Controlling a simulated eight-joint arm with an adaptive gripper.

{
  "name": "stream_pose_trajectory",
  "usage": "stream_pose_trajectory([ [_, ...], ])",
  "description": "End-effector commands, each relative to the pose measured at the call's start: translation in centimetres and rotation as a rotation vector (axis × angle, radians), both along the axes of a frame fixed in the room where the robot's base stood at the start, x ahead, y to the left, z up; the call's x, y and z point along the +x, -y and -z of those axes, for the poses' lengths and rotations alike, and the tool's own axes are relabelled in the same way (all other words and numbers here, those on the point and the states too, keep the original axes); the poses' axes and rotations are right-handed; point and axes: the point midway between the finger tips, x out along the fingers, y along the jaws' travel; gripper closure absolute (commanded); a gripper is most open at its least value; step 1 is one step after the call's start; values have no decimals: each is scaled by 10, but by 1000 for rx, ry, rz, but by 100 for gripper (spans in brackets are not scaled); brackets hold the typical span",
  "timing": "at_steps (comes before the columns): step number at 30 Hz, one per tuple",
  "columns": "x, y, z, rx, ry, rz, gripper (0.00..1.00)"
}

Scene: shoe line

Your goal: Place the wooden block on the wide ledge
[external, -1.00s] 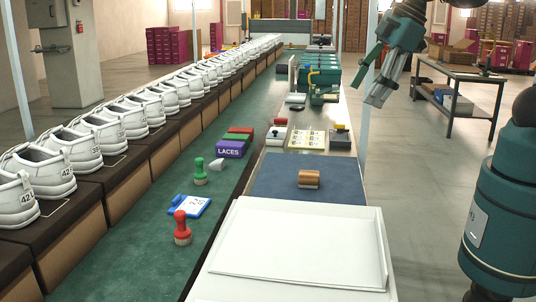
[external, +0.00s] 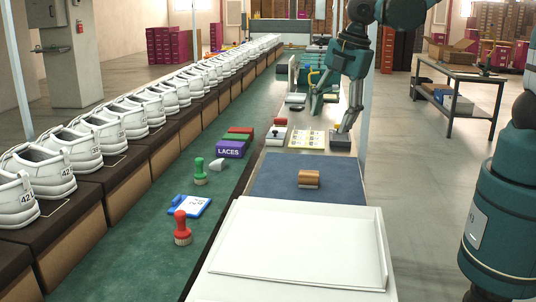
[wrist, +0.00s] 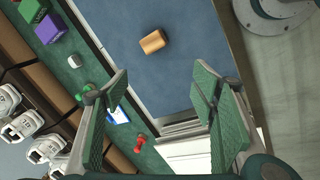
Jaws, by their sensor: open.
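The wooden block (external: 309,180), light brown with rounded edges, lies on the blue mat (external: 270,193) on the table. In the wrist view the block (wrist: 153,42) lies on the mat ahead of my fingers. My gripper (external: 330,113) is open and empty, pointing down over the table behind the block in the external view. In the wrist view my gripper (wrist: 162,88) has its green-padded fingers wide apart with nothing between them. A long green surface (external: 130,245) runs beside the shoe row; I cannot tell whether it is the wide ledge.
A white tray (external: 300,245) stands in front of the mat. On the green surface are a red stamp (external: 182,232), a green stamp (external: 200,175), a blue-edged card (external: 195,207) and a purple LACES box (external: 231,149). White shoes (external: 95,145) line the left. The mat around the block is clear.

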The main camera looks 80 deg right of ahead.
Motion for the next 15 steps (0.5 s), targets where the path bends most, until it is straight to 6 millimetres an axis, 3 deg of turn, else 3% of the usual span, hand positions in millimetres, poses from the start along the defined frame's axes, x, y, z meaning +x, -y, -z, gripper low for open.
stream_pose_trajectory([
  [15,37,20,69,-66,-145,-278,43],
])
